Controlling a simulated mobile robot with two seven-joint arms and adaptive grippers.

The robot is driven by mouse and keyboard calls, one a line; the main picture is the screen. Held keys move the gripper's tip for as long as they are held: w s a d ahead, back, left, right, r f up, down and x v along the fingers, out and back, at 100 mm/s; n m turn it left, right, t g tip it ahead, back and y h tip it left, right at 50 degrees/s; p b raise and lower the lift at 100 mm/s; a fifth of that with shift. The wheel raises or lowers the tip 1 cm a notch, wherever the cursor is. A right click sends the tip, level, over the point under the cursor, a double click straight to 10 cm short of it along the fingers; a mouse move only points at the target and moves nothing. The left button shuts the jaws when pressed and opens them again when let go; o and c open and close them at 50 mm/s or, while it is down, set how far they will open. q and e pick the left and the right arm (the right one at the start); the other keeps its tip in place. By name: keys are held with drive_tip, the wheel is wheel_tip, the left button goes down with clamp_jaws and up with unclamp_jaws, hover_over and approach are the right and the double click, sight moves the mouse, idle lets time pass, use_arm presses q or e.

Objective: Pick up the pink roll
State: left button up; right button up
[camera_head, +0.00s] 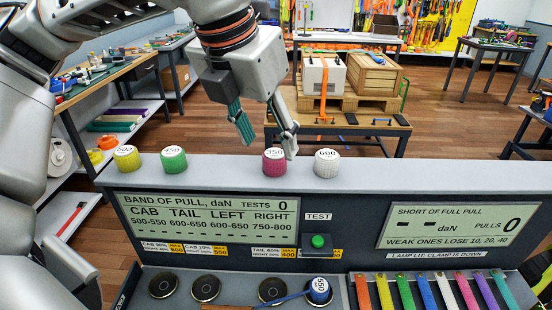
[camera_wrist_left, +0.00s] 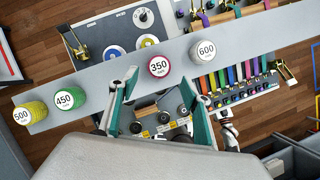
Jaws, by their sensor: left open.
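The pink roll (camera_head: 275,161), labelled 350, stands upright on the grey shelf on top of the panel. It also shows in the left wrist view (camera_wrist_left: 159,67), between and beyond my fingers. My left gripper (camera_head: 268,145) is open and empty, with its fingers pointing down just above and behind the roll. One finger is left of the roll and the other to its right, apart from it as far as I can tell. In the left wrist view the teal fingers of the gripper (camera_wrist_left: 157,108) are spread wide. My right gripper is not in view.
On the same shelf (camera_head: 225,172) stand a yellow roll (camera_head: 126,158), a green roll (camera_head: 174,159) and a white roll (camera_head: 326,162), the white one close on the right. Coloured straps (camera_head: 443,291) hang at the lower right.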

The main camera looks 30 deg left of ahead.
sight(274, 154)
use_arm(q)
drive_tip(key=x, duration=0.5)
drive_tip(key=shift+w+a+p, duration=0.15)
drive_tip(key=shift+w+p, duration=0.05)
drive_tip(key=shift+p, duration=0.1)
drive_tip(key=shift+r, duration=0.1)
drive_tip(key=c, duration=1.2)
drive_tip(key=shift+r, duration=0.1)
